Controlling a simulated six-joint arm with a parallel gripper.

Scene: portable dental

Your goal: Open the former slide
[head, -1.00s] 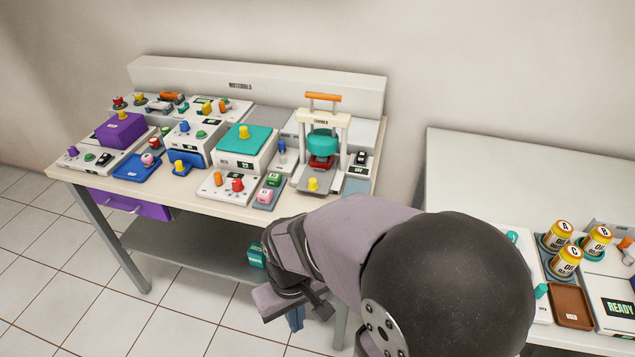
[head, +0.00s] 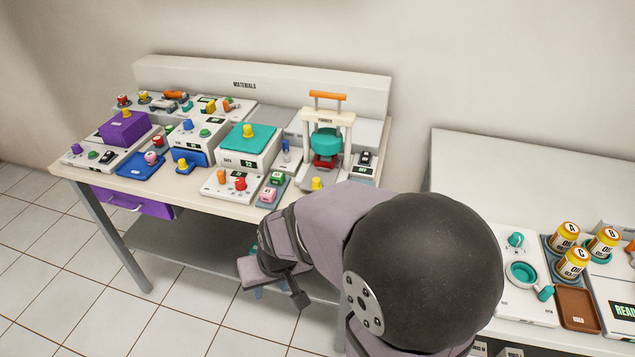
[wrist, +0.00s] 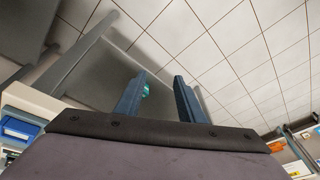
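The former (head: 341,119) stands at the right end of the materials table, a white frame with an orange top handle and a teal dome over a red part. Its slide shows a yellow knob (head: 317,183) at the front, partly hidden by my arm. My gripper (wrist: 162,82) shows in the wrist view with its two blue fingers apart and nothing between them. In the head view it hangs below the table's front edge, mostly hidden by my arm, apart from the former.
The materials table (head: 126,190) holds several devices left of the former, including a teal-topped box (head: 248,140) and a purple box (head: 123,128). A second table (head: 480,170) at the right carries oil jars (head: 572,263) and a brown tray (head: 577,308). Floor in front is clear.

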